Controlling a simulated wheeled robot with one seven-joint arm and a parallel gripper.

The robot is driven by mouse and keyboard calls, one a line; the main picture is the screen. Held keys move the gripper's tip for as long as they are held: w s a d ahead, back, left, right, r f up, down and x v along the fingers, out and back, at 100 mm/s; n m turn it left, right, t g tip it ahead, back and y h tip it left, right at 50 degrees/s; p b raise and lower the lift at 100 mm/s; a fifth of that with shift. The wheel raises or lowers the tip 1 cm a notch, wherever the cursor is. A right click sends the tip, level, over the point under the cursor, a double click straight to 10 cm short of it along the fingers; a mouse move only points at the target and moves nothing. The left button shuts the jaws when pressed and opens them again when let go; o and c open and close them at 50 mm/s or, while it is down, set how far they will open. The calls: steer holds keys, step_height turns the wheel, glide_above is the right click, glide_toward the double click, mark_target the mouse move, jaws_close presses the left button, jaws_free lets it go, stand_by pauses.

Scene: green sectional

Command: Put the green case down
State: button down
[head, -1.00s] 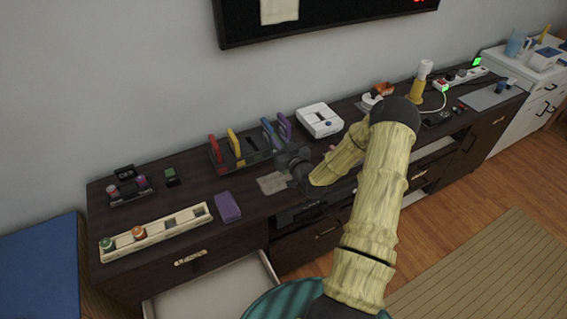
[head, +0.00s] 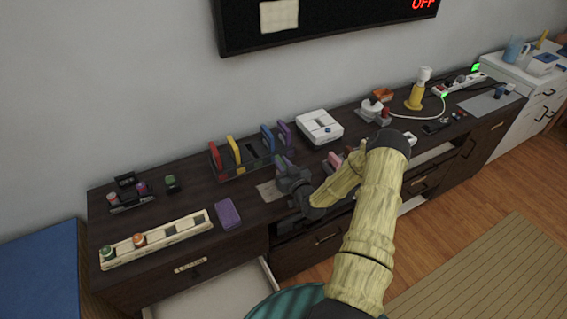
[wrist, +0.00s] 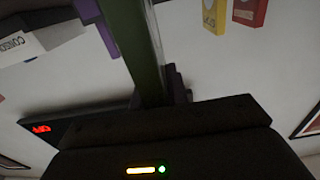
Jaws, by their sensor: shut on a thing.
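My gripper (head: 286,174) is over the dark cabinet, just in front of the rack's right end. In the wrist view, it is shut on the green case (wrist: 135,48), a long green slab running from the top edge down to the jaws. In the head view I cannot make out the green case clearly, since my gripper and arm cover that spot. I cannot tell whether it touches the cabinet. The rack (head: 236,175) holds upright red (head: 215,156), yellow (head: 233,149), blue (head: 268,139) and purple (head: 286,135) cases, with a dark gap between yellow and blue.
A beige sheet (head: 268,191) lies in front of the rack. A purple block (head: 228,213) and a cream tray (head: 185,231) lie to the left. A white device (head: 319,127) stands behind right. An open drawer (head: 215,294) juts out at the front left.

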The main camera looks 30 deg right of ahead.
steer(key=shift+s+r, duration=0.1)
steer(key=shift+s, duration=0.05)
steer(key=c, duration=1.8)
jaws_free()
steer(key=shift+f, duration=0.25)
steer(key=o, duration=0.4)
steer(key=shift+a+r, duration=0.1)
steer(key=shift+a, duration=0.05)
steer(key=shift+o, duration=0.2)
steer(key=shift+r, duration=0.2)
steer(key=s+b, duration=0.2)
steer(key=s, duration=1)
steer(key=shift+d+b, duration=0.3)
steer(key=shift+d, duration=0.05)
